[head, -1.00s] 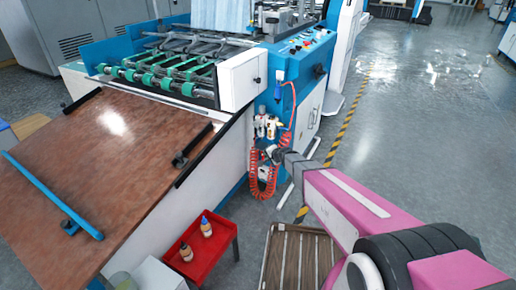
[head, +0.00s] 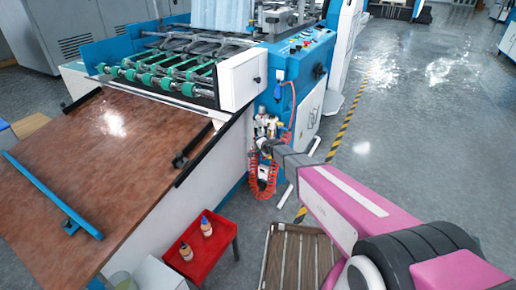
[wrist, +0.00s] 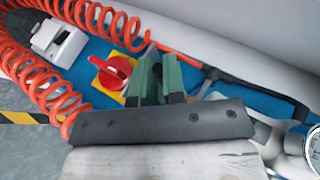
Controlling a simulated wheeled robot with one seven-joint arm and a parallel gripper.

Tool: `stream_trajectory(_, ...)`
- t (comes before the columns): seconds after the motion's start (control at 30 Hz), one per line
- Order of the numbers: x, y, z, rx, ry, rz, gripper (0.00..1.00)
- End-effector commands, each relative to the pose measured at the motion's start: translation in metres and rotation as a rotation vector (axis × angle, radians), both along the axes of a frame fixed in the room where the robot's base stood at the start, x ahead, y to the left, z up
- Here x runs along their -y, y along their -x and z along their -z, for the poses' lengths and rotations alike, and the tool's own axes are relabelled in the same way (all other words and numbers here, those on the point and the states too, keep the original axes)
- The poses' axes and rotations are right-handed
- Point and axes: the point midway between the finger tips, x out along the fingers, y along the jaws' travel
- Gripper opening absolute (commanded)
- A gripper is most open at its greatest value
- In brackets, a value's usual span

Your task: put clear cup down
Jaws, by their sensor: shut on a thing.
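My gripper (head: 262,147) is at the end of my pink and grey arm, close to the blue and white machine's near side, beside the red coiled hose. In the wrist view its two green fingers (wrist: 158,80) stand a narrow gap apart.
A red rotary switch (wrist: 113,72) on a yellow plate and the red coiled hose (wrist: 60,95) are close to the fingers. A red tray stand (head: 222,250) holds two small bottles. A slatted wooden pallet (head: 290,262) lies nearby. Open floor (head: 420,150) is at the right.

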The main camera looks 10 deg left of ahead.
Motion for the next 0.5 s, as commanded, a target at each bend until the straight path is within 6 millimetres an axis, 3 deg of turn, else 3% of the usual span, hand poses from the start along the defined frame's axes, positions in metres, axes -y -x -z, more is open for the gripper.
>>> stream_trajectory(0.13, 0.0001, -0.0002, 0.0025, -0.001, -0.001, 0.001, 0.00)
stream_trajectory(0.17, 0.0002, 0.0000, 0.0019, -0.001, -0.001, 0.001, 0.20)
stream_trajectory(0.2, 0.0002, 0.0000, 0.0018, -0.001, -0.001, 0.001, 0.33)
stream_trajectory(0.23, 0.0002, 0.0000, 0.0018, -0.001, -0.001, 0.001, 0.36)
stream_trajectory(0.5, 0.0004, 0.0001, 0.0015, 0.000, 0.000, 0.000, 0.36)
